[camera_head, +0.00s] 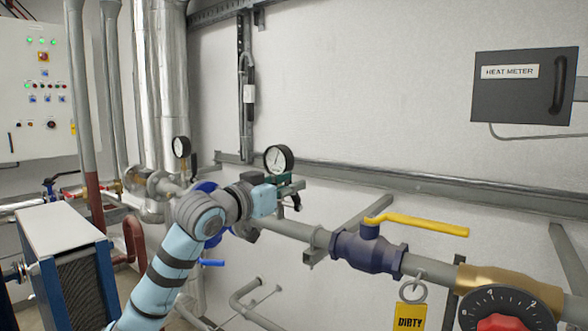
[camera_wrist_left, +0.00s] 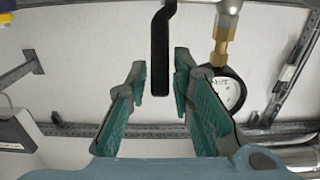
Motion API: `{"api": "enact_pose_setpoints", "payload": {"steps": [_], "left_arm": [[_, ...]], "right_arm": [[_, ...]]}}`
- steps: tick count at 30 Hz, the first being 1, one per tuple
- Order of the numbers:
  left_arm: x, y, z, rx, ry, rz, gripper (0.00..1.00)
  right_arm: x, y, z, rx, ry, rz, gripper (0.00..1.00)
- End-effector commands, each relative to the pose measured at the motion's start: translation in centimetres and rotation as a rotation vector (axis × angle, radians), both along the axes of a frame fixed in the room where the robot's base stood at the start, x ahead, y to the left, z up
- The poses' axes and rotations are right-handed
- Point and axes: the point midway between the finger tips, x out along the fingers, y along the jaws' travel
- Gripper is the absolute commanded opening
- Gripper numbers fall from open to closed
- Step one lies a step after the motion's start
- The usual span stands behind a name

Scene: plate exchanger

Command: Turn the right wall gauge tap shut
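The right wall gauge (camera_head: 278,158) is a round white dial with a black rim, just above my left gripper (camera_head: 286,188) in the head view. In the left wrist view the gauge (camera_wrist_left: 232,90) sits to the right, below a brass fitting (camera_wrist_left: 224,47). The tap's black lever (camera_wrist_left: 160,50) comes down from the top edge and lies between the fingers of my left gripper (camera_wrist_left: 158,72). The fingers are open, with a gap on each side of the lever. In the head view, my gripper hides most of the tap. My right gripper is not in view.
A second gauge (camera_head: 181,147) is at the left. A blue valve with a yellow lever (camera_head: 425,224) sits on the pipe at the right, near a yellow DIRTY tag (camera_head: 409,317). A grey rail (camera_head: 400,179) runs along the wall. The heat meter box (camera_head: 520,88) is high right.

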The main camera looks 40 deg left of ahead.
Motion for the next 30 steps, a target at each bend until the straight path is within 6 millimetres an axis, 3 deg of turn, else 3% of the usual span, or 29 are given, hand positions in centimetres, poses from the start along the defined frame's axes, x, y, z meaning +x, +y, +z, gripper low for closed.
{"api": "enact_pose_setpoints", "payload": {"steps": [4, 11, 16, 30], "left_arm": [[1.09, -0.07, -0.01, -0.001, 0.001, -0.001, 0.22], [1.24, -0.04, -0.19, 0.001, 0.001, 0.000, 0.22], [1.24, -0.05, -0.20, 0.001, 0.001, -0.001, 0.00], [1.26, -0.10, -0.41, -0.001, -0.015, -0.001, 0.00]], "right_arm": [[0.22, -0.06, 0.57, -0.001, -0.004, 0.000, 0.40], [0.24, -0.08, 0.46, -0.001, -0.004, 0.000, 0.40], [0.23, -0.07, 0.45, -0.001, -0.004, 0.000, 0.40], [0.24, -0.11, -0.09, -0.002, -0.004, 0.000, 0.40]]}}
